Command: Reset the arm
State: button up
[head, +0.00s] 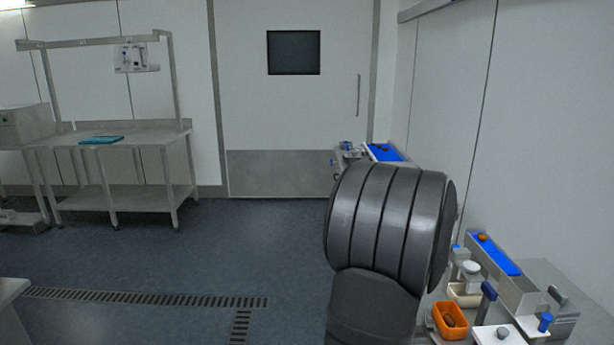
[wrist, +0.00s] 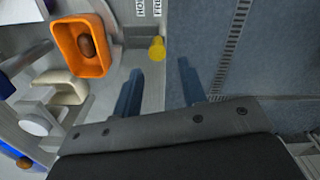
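My gripper (wrist: 160,92) shows in the wrist view with its two dark blue-grey fingers apart and nothing between them. It hangs over the edge of the grey work surface, with the blue floor under its right finger. In the head view my large dark arm link stands right of centre and the gripper itself cannot be made out. An orange bin (head: 450,321) with a brown date in it stands at the lower right; the bin also shows at the upper left of the wrist view (wrist: 64,51), left of the gripper.
A blue conveyor (head: 497,252) with a date on it runs along the right wall, and another blue belt (head: 385,152) lies farther back. A yellow knob (wrist: 157,49) sits near the fingertips. A steel table (head: 120,137) stands at the left. The floor between is clear.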

notch_tip(320, 180, down, 9)
jog(key=shift+r, duration=0.1)
jog(key=shift+d, duration=0.45)
jog(key=o, duration=0.7)
jog(key=shift+c, duration=0.2)
jog(key=o, duration=0.3)
jog(key=shift+r, duration=0.15)
jog(key=o, duration=0.4)
notch_tip(320, 180, up, 6)
jog(key=w+m, duration=0.1)
jog(key=shift+d, duration=0.45)
notch_tip(320, 180, up, 12)
jog(key=m, duration=0.2)
notch_tip(320, 180, down, 10)
jog(key=shift+s, duration=0.35)
jog(key=shift+d, duration=0.1)
